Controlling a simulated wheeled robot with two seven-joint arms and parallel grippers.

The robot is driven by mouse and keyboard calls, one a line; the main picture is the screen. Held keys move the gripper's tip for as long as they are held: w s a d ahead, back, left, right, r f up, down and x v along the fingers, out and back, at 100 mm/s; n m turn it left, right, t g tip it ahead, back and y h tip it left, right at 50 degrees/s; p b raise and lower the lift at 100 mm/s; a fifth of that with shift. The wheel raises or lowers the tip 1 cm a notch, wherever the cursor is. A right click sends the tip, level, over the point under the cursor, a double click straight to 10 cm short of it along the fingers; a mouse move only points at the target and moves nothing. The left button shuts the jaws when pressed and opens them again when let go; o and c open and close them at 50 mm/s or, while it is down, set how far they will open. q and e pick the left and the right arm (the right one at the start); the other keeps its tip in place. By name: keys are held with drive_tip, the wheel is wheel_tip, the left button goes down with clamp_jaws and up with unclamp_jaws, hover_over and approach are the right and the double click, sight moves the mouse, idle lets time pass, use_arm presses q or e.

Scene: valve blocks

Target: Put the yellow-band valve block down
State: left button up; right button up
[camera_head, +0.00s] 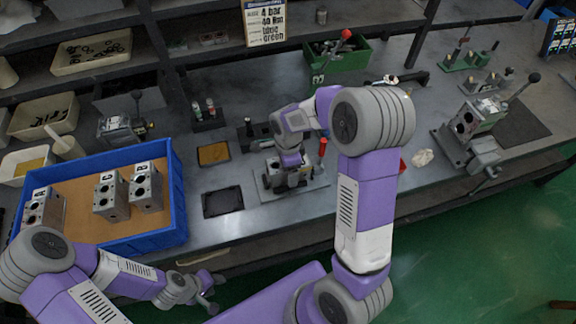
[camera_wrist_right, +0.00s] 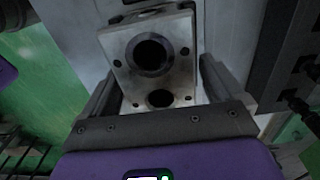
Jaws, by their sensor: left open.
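A grey metal valve block (camera_head: 277,178) is at the steel fixture plate (camera_head: 305,191) in the middle of the bench, under my right gripper (camera_head: 290,165). In the right wrist view the valve block (camera_wrist_right: 150,55) shows two round bores and lies between the two fingers of my right gripper (camera_wrist_right: 157,75), close against both. No yellow band shows on it, and whether it rests fully on the plate is hidden by the arm. My left gripper (camera_head: 207,288) is open and empty, in front of the bench, right of the blue crate.
The blue crate (camera_head: 176,190) holds several valve blocks (camera_head: 145,187). A red-handled clamp (camera_head: 322,147) stands beside the fixture. An orange pad (camera_head: 213,154) and a black pad (camera_head: 222,201) lie left of it. A vise (camera_head: 470,140) stands right. A green bin (camera_head: 345,62) is behind.

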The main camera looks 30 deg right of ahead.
drive_tip(key=shift+r, duration=0.3)
wheel_tip(320, 180, up, 12)
drive_tip(key=p, duration=0.3)
drive_tip(key=shift+f, duration=0.15)
